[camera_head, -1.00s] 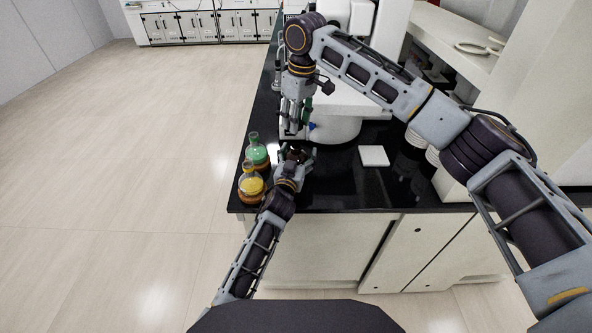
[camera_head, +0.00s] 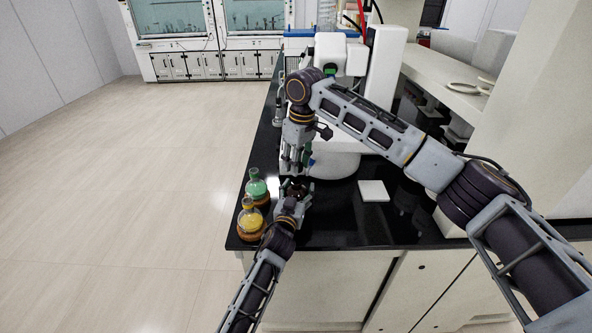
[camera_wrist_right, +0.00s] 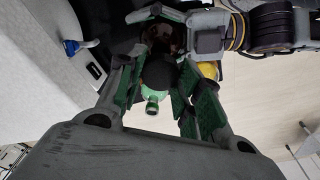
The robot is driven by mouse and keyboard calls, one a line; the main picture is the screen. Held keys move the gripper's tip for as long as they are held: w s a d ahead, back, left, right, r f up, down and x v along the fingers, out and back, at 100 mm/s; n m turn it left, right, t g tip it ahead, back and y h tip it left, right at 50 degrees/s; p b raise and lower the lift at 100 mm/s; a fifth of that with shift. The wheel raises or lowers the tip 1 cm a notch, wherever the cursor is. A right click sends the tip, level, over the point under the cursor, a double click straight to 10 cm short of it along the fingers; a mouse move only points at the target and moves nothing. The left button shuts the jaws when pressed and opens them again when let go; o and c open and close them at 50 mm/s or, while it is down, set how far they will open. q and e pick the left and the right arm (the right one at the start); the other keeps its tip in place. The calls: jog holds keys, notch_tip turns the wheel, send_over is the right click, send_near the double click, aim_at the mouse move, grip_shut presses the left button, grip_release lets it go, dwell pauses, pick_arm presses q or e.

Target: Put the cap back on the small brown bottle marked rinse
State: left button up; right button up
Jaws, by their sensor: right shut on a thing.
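The small brown bottle (camera_head: 296,186) stands near the left edge of the black bench, mostly hidden by my grippers. My left gripper (camera_head: 294,192) is shut around it from the front. My right gripper (camera_head: 294,168) points down just above the bottle. In the right wrist view its fingers are shut on a dark round cap (camera_wrist_right: 158,72). The brown bottle (camera_wrist_right: 163,40) shows past the cap, between the left gripper's fingers. I cannot tell whether cap and bottle neck touch. The rinse marking is not readable.
A green-filled bottle (camera_head: 257,188) and a yellow-filled bottle (camera_head: 250,219) stand close by on the left, near the bench edge. A white square plate (camera_head: 373,191) lies to the right. A large white instrument (camera_head: 335,160) stands just behind my right gripper.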

aim_at(296, 181)
jog(key=shift+w+f, duration=0.1)
jog(key=shift+f, duration=1.4)
jog(key=shift+f, duration=0.1)
jog(key=shift+f, duration=0.8)
jog(key=shift+f, duration=0.5)
